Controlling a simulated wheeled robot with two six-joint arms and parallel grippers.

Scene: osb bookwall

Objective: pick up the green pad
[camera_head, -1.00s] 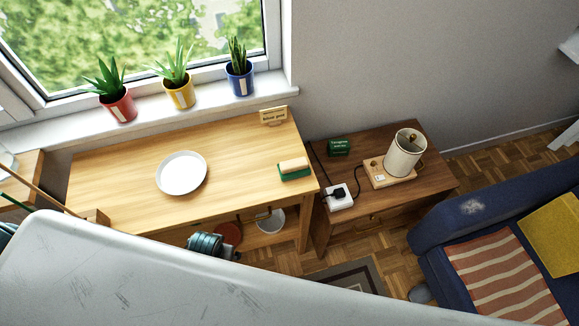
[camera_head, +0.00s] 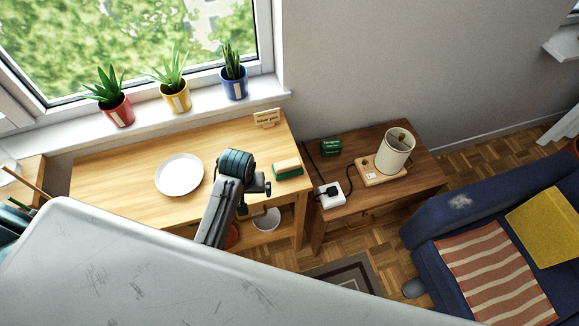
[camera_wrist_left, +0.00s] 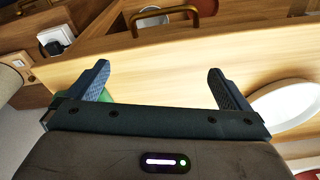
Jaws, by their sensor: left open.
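The green pad (camera_head: 291,175) lies on the right end of the light wooden table (camera_head: 130,175), with a pale tan block (camera_head: 287,165) on it. My left gripper (camera_head: 264,187) is just left of the pad in the head view, above the table and apart from it. In the left wrist view the gripper (camera_wrist_left: 158,72) is open, with nothing between its fingers. A bit of green (camera_wrist_left: 108,96) shows there beside the left finger, mostly hidden behind it. My right gripper is in neither view.
A white plate (camera_head: 180,176) lies left of my gripper. A small sign (camera_head: 266,118) stands behind the pad. Potted plants (camera_head: 175,95) line the windowsill. A lower side table (camera_head: 415,172) at right holds a lamp (camera_head: 397,150), a green box (camera_head: 331,147) and a white socket block (camera_head: 331,193).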

